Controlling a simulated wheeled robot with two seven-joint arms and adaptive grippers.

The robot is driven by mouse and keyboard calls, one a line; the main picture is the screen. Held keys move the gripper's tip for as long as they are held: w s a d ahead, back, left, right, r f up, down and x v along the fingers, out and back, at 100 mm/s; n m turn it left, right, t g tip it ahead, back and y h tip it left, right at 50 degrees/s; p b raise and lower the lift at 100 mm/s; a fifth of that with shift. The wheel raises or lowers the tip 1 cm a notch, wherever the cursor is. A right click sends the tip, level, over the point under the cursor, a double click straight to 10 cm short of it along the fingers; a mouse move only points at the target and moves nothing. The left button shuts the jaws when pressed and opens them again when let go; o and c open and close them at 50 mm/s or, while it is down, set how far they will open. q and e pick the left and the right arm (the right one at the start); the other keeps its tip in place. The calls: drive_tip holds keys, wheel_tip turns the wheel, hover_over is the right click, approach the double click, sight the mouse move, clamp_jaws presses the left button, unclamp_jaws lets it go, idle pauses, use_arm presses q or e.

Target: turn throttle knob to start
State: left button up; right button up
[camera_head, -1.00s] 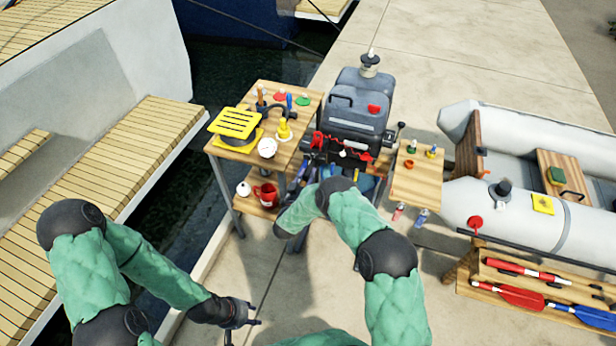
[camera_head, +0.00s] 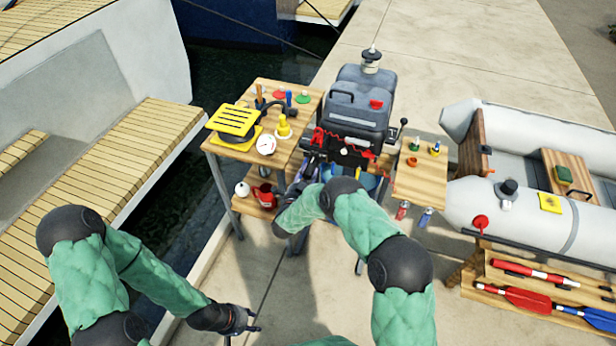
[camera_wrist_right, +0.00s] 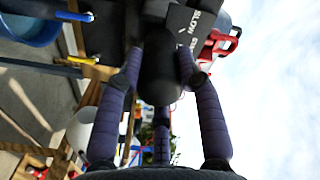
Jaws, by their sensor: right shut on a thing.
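The grey outboard motor (camera_head: 358,112) stands upright at the centre of the head view. In the right wrist view, the dark, rounded throttle knob (camera_wrist_right: 160,72) sits between the fingers of my right gripper (camera_wrist_right: 160,85), which is shut on it. A dark panel with white lettering, "SLOW" among it, (camera_wrist_right: 190,20) lies just beyond the knob. In the head view my right gripper (camera_head: 310,168) is at the motor's front left, and my own arm partly hides the knob there. My left gripper (camera_head: 243,330) is open and empty, low over the paving.
A wooden stand (camera_head: 228,146) with a yellow-slatted item, gauge and red mug is left of the motor. A small wooden shelf (camera_head: 420,182) is to its right. A grey inflatable boat (camera_head: 530,215) and a paddle rack (camera_head: 480,289) lie further right.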

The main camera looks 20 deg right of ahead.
drive_tip(key=shift+m, duration=0.4)
drive_tip(key=o, duration=1.1)
drive_tip(key=shift+o, duration=0.2)
drive_tip(key=v, duration=1.2)
drive_tip(key=shift+w+f, duration=0.1)
